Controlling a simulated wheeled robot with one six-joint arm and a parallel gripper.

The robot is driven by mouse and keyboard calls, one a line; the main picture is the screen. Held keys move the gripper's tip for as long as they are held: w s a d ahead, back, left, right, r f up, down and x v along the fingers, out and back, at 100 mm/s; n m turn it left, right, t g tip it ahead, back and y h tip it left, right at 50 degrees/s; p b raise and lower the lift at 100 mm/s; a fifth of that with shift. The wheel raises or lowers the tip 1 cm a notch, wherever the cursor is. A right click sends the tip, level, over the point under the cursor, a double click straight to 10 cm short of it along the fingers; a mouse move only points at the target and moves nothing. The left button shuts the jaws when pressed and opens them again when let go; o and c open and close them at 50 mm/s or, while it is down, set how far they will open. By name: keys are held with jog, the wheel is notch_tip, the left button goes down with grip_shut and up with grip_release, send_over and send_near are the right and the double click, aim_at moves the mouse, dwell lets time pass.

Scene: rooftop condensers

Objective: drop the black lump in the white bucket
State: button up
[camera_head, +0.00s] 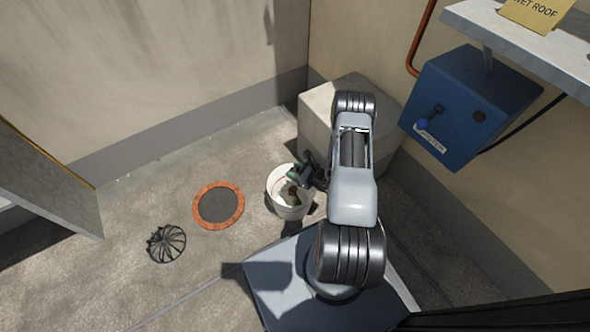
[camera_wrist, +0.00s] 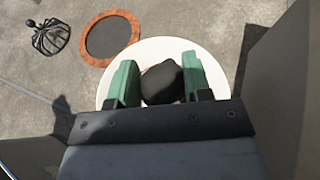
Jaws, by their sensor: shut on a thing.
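The white bucket (camera_head: 289,206) stands on the floor just left of my arm in the head view. In the wrist view its white rim (camera_wrist: 152,48) shows behind my gripper. My gripper (camera_head: 296,186) is over the bucket's opening. In the wrist view the gripper (camera_wrist: 160,84) has its two green fingers shut on the black lump (camera_wrist: 162,82), which sits between them. The lump lies within the outline of the bucket's opening in that view. How high it is above the bucket's bottom I cannot tell. In the head view the lump is not clearly visible.
A round orange-rimmed dark disc (camera_head: 219,205) and a black wire cage (camera_head: 166,243) lie on the floor left of the bucket. A pale block (camera_head: 317,124) stands behind it. A blue box (camera_head: 468,104) with a lever hangs on the right wall, below a shelf (camera_head: 520,39).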

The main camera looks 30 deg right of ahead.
jog(key=o, duration=1)
jog(key=shift+p+v, duration=2.2)
jog(key=shift+v, duration=4.75)
jog(key=shift+w, duration=0.1)
